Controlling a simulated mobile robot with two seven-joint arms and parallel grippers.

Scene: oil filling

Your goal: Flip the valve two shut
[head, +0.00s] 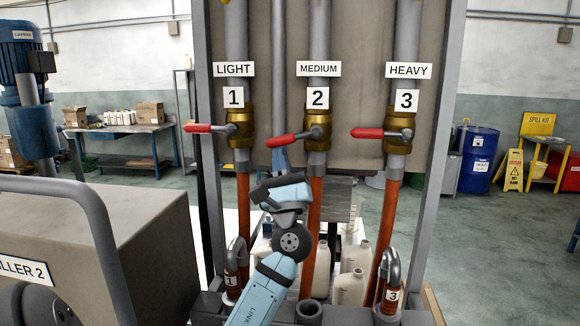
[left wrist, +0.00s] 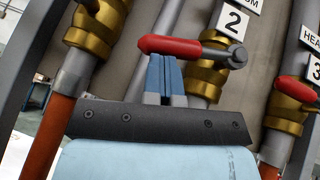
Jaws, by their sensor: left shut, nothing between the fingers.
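Valve two (head: 319,127) is a brass valve under the "2" plate, on the MEDIUM pipe. Its red-gripped lever (head: 280,140) points left, its end slightly lower than the pivot. In the left wrist view the red grip (left wrist: 170,46) crosses above my fingers. My left gripper (head: 281,155) is just below the lever's red end, pointing up. Its blue fingers (left wrist: 165,75) are shut together with nothing between them. The fingertips are at or very near the underside of the grip; I cannot tell whether they touch. My right gripper is not in view.
Valve one's lever (head: 207,128) and valve three's lever (head: 377,133) lie level, pointing left. Orange hoses hang below the valves. Hooked nozzles (head: 236,262) and pale bottles (head: 349,287) stand below. A grey machine (head: 150,250) is at the left. Upright posts (head: 436,170) flank the rack.

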